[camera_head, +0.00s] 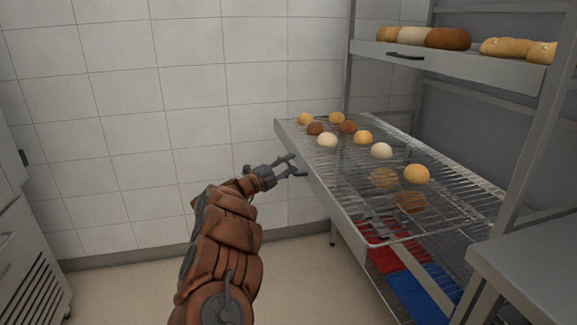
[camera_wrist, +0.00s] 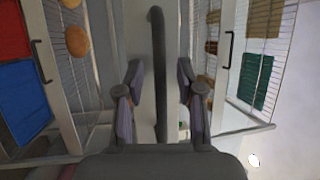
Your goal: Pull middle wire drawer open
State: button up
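The middle wire drawer (camera_head: 330,189) has a light grey front panel and a wire grid carrying several round buns. In the head view it stands out from the rack, well forward of the shelf above. My gripper (camera_head: 297,168) is at the drawer's front panel. In the wrist view the drawer's dark bar handle (camera_wrist: 158,62) runs up the middle, in front of the pale panel. My gripper's two fingers (camera_wrist: 159,75) stand apart on either side of it, with gaps visible between fingers and handle. The handle is hidden or too small to make out in the head view.
An upper drawer (camera_head: 470,66) with a dark handle and loaves sits above. Red (camera_head: 398,252) and blue (camera_head: 425,288) items lie below the wire grid. A grey counter (camera_head: 535,270) is at the right front. A tiled wall stands behind; the floor left of the drawer is clear.

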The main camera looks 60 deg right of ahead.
jog(key=v, duration=1.2)
dwell(0.4)
